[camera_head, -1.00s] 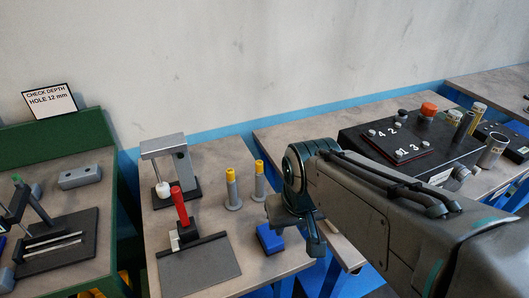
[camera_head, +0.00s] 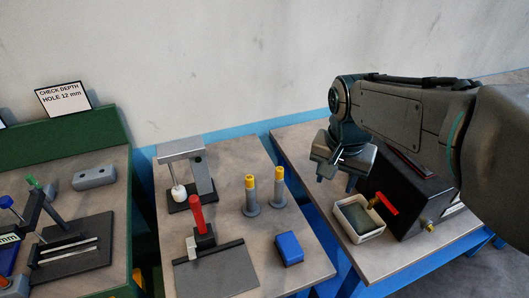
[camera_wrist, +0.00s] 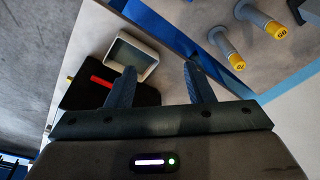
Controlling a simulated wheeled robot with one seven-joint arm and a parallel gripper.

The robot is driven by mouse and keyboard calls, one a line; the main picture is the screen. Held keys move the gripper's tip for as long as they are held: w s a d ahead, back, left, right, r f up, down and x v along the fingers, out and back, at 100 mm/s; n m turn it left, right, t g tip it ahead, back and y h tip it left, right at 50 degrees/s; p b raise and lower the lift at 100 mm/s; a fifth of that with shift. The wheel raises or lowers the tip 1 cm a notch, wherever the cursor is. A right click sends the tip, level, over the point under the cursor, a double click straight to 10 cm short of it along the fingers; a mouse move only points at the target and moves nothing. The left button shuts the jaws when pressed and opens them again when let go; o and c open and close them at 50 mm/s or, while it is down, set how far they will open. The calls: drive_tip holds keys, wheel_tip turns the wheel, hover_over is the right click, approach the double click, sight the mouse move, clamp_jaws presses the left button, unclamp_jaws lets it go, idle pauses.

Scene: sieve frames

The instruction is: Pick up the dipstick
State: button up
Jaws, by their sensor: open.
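I cannot make out a certain dipstick in either view. A red handle (camera_head: 386,204) sticks out at the front of a black box (camera_head: 415,190) on the right-hand table. It also shows as a red bar in the wrist view (camera_wrist: 101,81); whether it is a lever or the dipstick's grip I cannot tell. My gripper (camera_head: 338,172) is open and empty above that table's left part, up and left of the box. In the wrist view my two fingers (camera_wrist: 160,72) are spread, with the red bar beyond and left of them. My arm hides part of the box.
A white tray (camera_head: 373,236) with a dark inside stands left of the box. The middle table holds two yellow-topped grey posts (camera_head: 250,196), a blue block (camera_head: 289,249), a red-handled clamp (camera_head: 197,214) and a grey stand (camera_head: 182,150). Bare tabletop lies left of the tray.

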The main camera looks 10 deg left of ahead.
drive_tip(key=w+a+r+m+p, duration=0.1)
drive_tip(key=w+a+r+m, duration=0.1)
drive_tip(key=w+a, duration=0.6)
drive_tip(key=m+g+p, duration=0.1)
drive_tip(key=m+g, duration=0.1)
drive_tip(key=m, duration=0.1)
hover_over(250, 177)
drive_tip(key=f, duration=0.9)
drive_tip(key=shift+a+f+p, duration=0.2)
drive_tip(key=shift+f+p, duration=0.2)
drive_tip(key=shift+d+f+p, duration=0.2)
drive_tip(key=shift+f+p, duration=0.45)
drive_tip(key=shift+f, duration=2)
clamp_jaws()
